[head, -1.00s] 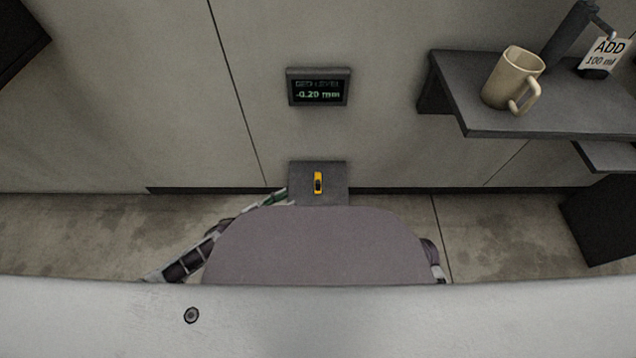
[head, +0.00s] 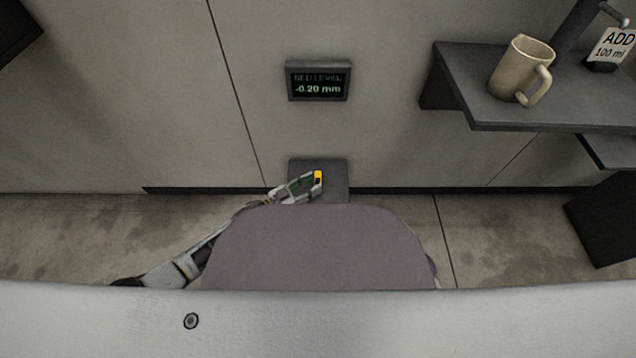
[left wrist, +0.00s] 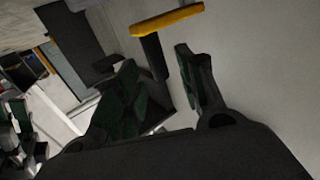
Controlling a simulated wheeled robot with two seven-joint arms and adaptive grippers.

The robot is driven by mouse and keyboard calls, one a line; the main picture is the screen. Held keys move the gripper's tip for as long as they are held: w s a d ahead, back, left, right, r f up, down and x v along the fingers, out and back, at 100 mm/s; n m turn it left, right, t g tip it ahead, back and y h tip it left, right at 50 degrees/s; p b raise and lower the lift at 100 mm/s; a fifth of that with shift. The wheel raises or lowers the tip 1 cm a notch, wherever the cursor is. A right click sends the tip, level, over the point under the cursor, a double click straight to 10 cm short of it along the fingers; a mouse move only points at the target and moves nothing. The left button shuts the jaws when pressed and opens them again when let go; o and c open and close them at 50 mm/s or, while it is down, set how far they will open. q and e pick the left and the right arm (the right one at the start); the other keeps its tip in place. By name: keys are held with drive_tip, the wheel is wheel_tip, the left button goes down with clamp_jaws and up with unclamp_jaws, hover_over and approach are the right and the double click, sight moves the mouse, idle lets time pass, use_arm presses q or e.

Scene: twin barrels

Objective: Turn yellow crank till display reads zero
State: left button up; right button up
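The yellow crank (head: 318,176) sits on a dark grey box (head: 336,183) at the foot of the wall. In the left wrist view its yellow bar (left wrist: 167,20) tops a dark post (left wrist: 154,56). The wall display (head: 318,88) reads -0.20 mm. My left gripper (head: 314,183) is at the crank's left side in the head view. In the left wrist view its fingers (left wrist: 157,77) are apart, with the post just beyond and between their tips. Contact with the crank cannot be told. My right gripper is not in view.
A dark shelf (head: 462,88) at right holds a beige mug (head: 519,72) and a sign reading ADD 100 ml (head: 611,48). A dark block (head: 604,218) stands at the right edge. The wall around the display is clear.

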sight(318, 181)
use_arm(q)
drive_tip(key=shift+b+x, duration=0.45)
drive_tip(key=shift+x, duration=1.15)
clamp_jaws()
